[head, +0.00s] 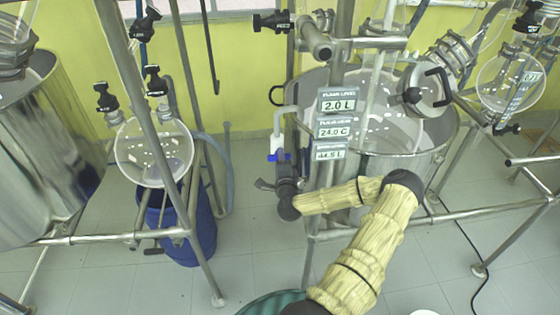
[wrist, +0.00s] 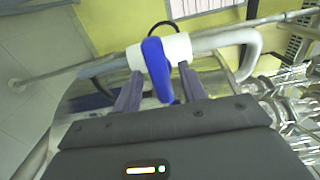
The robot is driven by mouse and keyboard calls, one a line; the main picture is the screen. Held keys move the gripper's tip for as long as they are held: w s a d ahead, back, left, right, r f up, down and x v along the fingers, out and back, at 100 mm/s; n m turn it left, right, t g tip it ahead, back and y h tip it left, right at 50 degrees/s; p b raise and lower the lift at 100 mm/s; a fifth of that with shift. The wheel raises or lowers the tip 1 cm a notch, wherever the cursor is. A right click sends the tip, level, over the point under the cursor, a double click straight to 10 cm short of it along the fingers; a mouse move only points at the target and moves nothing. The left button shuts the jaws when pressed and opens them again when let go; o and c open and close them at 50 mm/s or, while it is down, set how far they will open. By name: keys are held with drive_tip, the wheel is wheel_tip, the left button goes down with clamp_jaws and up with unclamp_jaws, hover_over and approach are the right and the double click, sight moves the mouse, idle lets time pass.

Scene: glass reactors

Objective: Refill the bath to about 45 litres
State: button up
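The bath is the wide steel vessel (head: 385,165) at right of centre in the head view, with a glass flask (head: 395,115) inside. A white tap pipe (head: 277,125) reaches its left rim. The blue valve handle (head: 279,156) sits on this pipe, and also shows in the wrist view (wrist: 156,68). My gripper (head: 284,165) is at the handle. In the wrist view, its fingers (wrist: 160,78) stand on either side of the handle, with a gap visible at the right finger. Readouts show flask level 2.0 L (head: 339,104), 24.0 C, and a lowest label (head: 330,151) resembling 44.5 L.
Steel frame posts (head: 341,60) stand close to my gripper. A second steel vessel (head: 50,150), a round glass flask (head: 153,152) and a blue drum (head: 190,225) are at left. A black cable (head: 468,245) lies on the tiled floor at right.

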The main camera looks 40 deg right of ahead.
drive_tip(key=p+v, duration=0.2)
drive_tip(key=v, duration=1.5)
drive_tip(key=shift+s, duration=0.2)
drive_tip(key=shift+a, duration=0.1)
idle(0.3)
